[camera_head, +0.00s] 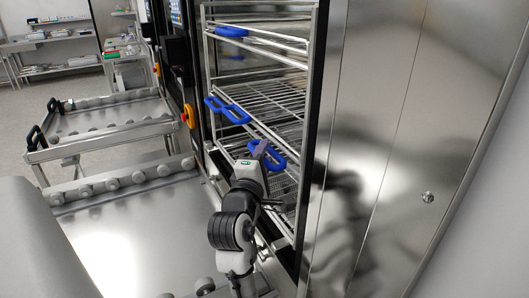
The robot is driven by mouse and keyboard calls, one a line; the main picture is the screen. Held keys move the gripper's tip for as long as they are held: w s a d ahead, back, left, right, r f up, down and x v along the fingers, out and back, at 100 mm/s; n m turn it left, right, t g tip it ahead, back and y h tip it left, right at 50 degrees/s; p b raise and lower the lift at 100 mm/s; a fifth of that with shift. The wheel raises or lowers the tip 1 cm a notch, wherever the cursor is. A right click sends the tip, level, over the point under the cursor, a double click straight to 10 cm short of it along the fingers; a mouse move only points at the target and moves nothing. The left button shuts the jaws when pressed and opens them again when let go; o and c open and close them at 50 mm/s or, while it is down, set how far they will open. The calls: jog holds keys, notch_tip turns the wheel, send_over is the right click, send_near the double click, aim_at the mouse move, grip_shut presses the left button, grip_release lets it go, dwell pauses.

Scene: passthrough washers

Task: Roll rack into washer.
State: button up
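The rack (270,97) is a tall metal wire frame with several shelves and blue handles on its near side. It stands upright in the dark-edged opening of the washer (375,110), whose stainless steel front is to the right. How deep the rack sits is hard to tell. My gripper (264,151) is at the lowest visible blue handle (277,158), overlapping it in the picture. The fingers are small and partly hidden, so I cannot tell whether they touch or grip the handle. My arm hides part of the rack's lower end.
A steel trolley (115,228) with grey rollers along its edge stands at the left of the opening. A second trolley (105,115) stands behind it. Shelves with small items (55,45) are at the back left. Bare floor (22,95) shows at the far left.

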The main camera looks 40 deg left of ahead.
jog(key=shift+w+a+r, duration=0.15)
jog(key=shift+w, duration=0.15)
jog(key=shift+c, duration=0.4)
jog(key=c, duration=0.7)
jog(key=shift+r, duration=0.1)
grip_shut()
